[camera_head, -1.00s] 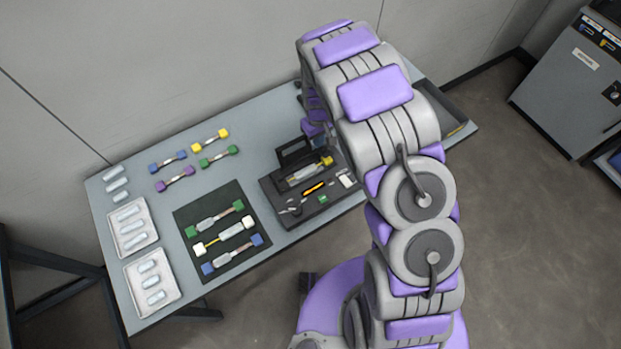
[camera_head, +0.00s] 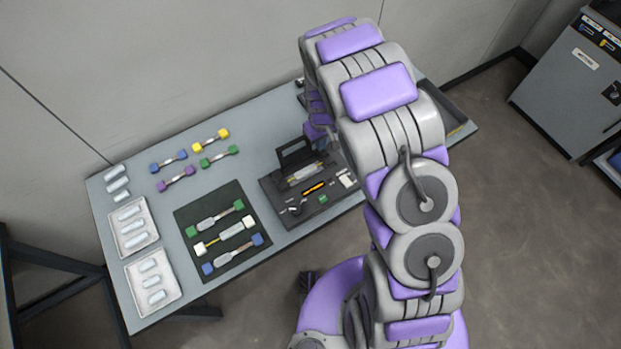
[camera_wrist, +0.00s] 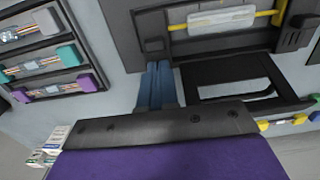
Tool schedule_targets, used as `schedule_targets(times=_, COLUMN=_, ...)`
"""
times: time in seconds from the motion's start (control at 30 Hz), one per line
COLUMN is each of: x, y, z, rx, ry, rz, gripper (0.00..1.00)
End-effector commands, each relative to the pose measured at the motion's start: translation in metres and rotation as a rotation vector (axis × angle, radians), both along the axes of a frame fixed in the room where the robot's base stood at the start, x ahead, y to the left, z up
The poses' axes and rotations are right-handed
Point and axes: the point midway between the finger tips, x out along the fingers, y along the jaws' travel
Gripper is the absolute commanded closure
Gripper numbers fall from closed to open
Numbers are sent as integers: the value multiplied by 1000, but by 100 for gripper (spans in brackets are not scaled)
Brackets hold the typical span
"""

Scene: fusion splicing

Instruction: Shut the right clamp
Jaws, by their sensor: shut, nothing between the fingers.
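The splicer (camera_head: 312,213) is a dark box on the table, with its lid (camera_head: 295,152) raised at the back. The wrist view faces it from the lid side, so the right clamp (camera_wrist: 152,30) is the dark block at the left there. It appears to lie down over the fibre's end. The other clamp (camera_wrist: 296,34) is at the right, with a yellow cable (camera_wrist: 277,15) beside it. My gripper (camera_wrist: 157,70) is shut and empty, its blue fingers just short of the right clamp.
The open lid's frame (camera_wrist: 200,78) stands close beside my fingers. A dark tray (camera_wrist: 30,45) with several coloured connectors is at the left in the wrist view. In the head view a dark mat (camera_head: 185,217) and pale trays (camera_head: 128,270) lie left of the splicer.

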Motion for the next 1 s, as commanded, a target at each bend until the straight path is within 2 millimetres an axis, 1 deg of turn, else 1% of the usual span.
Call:
schedule_targets(times=0.73, x=9, y=6, z=61, rx=1, ry=-3, rz=1, gripper=100)
schedule_targets(times=0.83, x=10, y=7, z=66, rx=1, ry=-3, rz=0, gripper=100)
schedule_targets(times=1.0, x=10, y=7, z=67, rx=0, ry=-1, rz=-1, gripper=100)
